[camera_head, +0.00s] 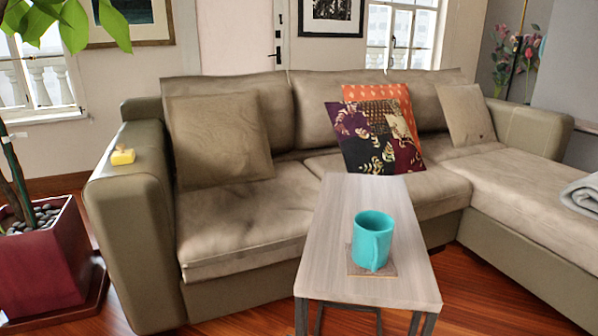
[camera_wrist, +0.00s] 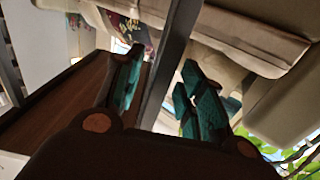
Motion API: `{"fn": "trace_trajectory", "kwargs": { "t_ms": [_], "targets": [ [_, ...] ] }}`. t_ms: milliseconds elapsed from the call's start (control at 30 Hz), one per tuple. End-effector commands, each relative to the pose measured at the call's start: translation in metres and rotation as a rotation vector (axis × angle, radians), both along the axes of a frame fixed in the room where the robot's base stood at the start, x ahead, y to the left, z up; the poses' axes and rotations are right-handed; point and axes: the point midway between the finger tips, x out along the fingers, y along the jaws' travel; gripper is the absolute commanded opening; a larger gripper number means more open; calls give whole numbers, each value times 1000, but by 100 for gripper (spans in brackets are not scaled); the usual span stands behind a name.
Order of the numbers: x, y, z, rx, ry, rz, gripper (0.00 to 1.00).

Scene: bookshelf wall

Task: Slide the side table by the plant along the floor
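The side table (camera_head: 340,205) has a pale wood top and thin dark metal legs. It stands on the floor in front of the sofa, right of the potted plant in the head view. A teal mug (camera_head: 372,240) stands on a square coaster (camera_head: 358,270) on its top. My gripper (camera_wrist: 164,60) shows only in the wrist view. Its teal-padded fingers are apart, with a dark metal bar (camera_wrist: 178,30), apparently a table leg, passing between them. The bar lies close to the left finger, and a gap shows by the right finger. The lower legs are cut off in the head view.
The sofa (camera_head: 235,240) stands close behind the table, its chaise (camera_head: 535,210) to the right. The plant's red pot (camera_head: 40,265) sits on a tray at the left. Wood floor (camera_head: 480,300) shows between table and chaise. A yellow object (camera_head: 123,157) lies on the sofa arm.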

Motion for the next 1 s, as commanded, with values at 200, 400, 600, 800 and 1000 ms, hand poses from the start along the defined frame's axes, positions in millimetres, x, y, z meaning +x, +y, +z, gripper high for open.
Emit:
{"fn": "trace_trajectory", "kwargs": {
  "t_ms": [200,400,600,800,1000],
  "targets": [
    [0,0,0,0,0,0,0],
    [0,0,0,0,0,-1,0],
    [-9,1,3,-1,3,0,0],
    [-22,4,3,0,3,3,0],
    [-32,5,2,1,5,3,0]
  ]
}}
